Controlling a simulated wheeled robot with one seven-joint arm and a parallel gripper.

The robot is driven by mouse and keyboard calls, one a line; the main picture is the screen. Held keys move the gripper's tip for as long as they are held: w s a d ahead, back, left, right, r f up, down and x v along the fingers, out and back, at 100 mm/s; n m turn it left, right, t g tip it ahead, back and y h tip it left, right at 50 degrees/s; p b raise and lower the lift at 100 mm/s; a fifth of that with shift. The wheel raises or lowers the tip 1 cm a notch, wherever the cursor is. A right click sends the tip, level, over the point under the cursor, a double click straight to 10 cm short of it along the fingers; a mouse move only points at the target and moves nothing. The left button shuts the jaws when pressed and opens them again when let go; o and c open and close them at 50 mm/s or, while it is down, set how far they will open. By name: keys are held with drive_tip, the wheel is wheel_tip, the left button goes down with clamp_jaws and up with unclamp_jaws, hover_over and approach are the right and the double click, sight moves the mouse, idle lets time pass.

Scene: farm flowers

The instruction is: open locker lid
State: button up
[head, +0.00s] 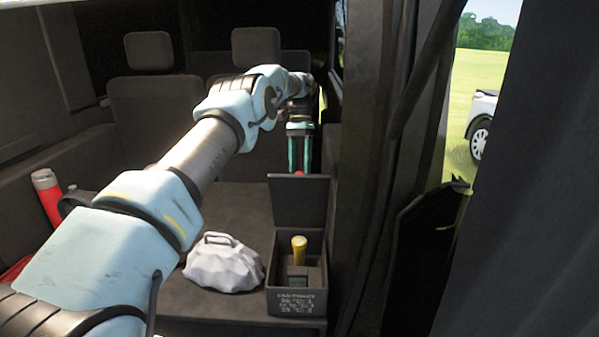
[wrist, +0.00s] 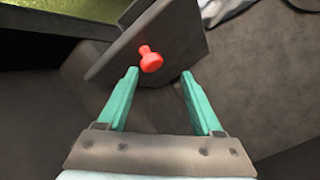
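The locker (head: 297,302) is a dark box with white lettering on its front, at the lower middle of the head view. Its lid (head: 300,202) stands raised, about upright, at the box's back edge. In the wrist view the lid (wrist: 185,38) is a tilted dark panel with a red knob (wrist: 150,59) on its outer face. My gripper (head: 299,166) has teal fingers and is behind the lid in the head view. In the wrist view my gripper (wrist: 160,72) is open and empty, with the knob just beyond the fingertips, apart from them.
A yellow-handled item (head: 299,246) stands inside the box. A grey, lumpy object with a handle (head: 224,264) sits left of the box. A red bottle (head: 47,194) is at the far left. The vehicle's door pillar (head: 360,150) rises close on the right.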

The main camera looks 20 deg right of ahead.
wheel_tip(320, 180, up, 8)
drive_tip(key=p, duration=0.1)
drive_tip(key=shift+a, duration=0.1)
idle(0.5)
wheel_tip(320, 180, down, 10)
drive_tip(key=shift+s, duration=0.15)
idle(0.3)
idle(0.6)
